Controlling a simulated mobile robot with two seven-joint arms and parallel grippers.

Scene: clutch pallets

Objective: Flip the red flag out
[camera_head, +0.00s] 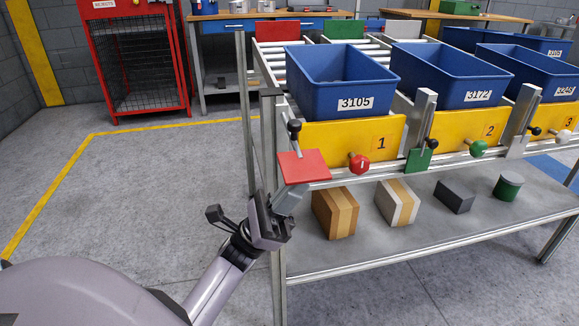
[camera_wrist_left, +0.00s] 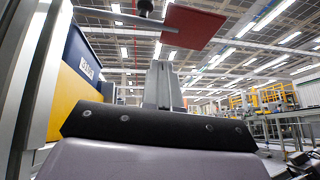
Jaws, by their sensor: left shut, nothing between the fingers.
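The red flag (camera_head: 303,167) is a flat square plate at the left end of the rack's front rail, by the yellow panel marked 1 (camera_head: 352,143). It sticks out from the rail and looks roughly level. In the left wrist view the red flag (camera_wrist_left: 190,27) hangs on a rod above the fingers. My left gripper (camera_head: 287,202) is shut and empty, just below the flag. Its fingers (camera_wrist_left: 163,84) point up toward the flag; I cannot tell whether they touch it. My right gripper is in neither view.
Blue bins, including 3105 (camera_head: 340,80), stand behind the yellow panels. A red knob (camera_head: 358,163) and a green flag (camera_head: 418,160) are to the right along the rail. Boxes (camera_head: 336,212) lie on the lower shelf (camera_head: 370,250). The floor at left is clear up to a red cage (camera_head: 137,65).

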